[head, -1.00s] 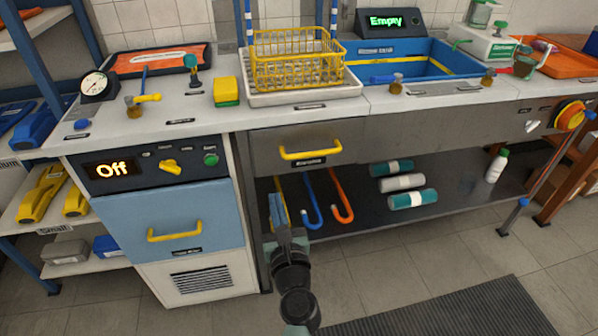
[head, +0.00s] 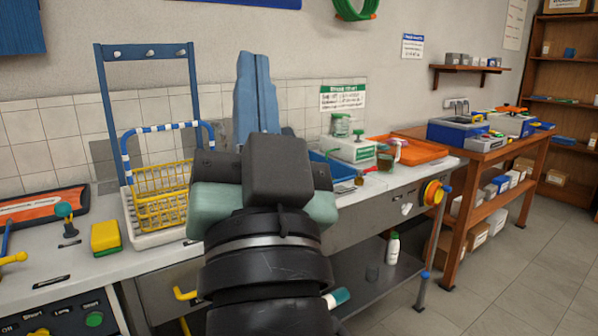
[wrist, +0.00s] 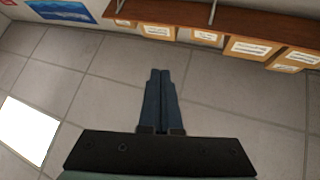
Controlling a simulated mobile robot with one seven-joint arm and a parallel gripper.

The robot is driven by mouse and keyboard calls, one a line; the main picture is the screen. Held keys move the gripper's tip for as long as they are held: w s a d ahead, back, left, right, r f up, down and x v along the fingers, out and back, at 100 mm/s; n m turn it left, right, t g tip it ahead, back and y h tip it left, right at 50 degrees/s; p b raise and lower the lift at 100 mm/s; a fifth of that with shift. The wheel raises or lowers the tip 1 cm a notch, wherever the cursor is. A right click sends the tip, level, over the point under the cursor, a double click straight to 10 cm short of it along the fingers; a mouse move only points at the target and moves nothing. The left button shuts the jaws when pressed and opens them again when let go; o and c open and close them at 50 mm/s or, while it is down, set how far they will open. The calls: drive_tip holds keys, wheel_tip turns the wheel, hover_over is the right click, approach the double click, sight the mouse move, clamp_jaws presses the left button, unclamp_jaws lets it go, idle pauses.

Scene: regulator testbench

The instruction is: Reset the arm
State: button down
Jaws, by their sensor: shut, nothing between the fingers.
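My gripper (head: 254,90) is raised in the middle of the head view, its blue fingers pointing up and held together with nothing between them. My dark wrist and arm rise in front of the bench and hide part of the blue sink and the counter behind. In the wrist view the shut fingers (wrist: 161,100) point out over the tiled floor, touching nothing.
The bench counter (head: 85,268) carries a yellow basket (head: 160,193), a yellow sponge (head: 106,238) and an orange tray (head: 408,150). A wooden table (head: 478,155) stands at right. The floor (head: 520,250) in front is clear. In the wrist view, boxes (wrist: 258,47) line a shelf.

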drive_tip(key=s+d+r+n+t+h+p, duration=0.1)
drive_tip(key=s+d+r+t+h+p, duration=0.2)
drive_tip(key=s+r, duration=0.35)
wheel_tip(320, 180, up, 24)
drive_tip(key=g+h+p, duration=0.1)
drive_tip(key=p, duration=2.2)
drive_tip(key=shift+w+d, duration=0.2)
drive_tip(key=shift+w, duration=0.2)
drive_tip(key=shift+r, duration=0.1)
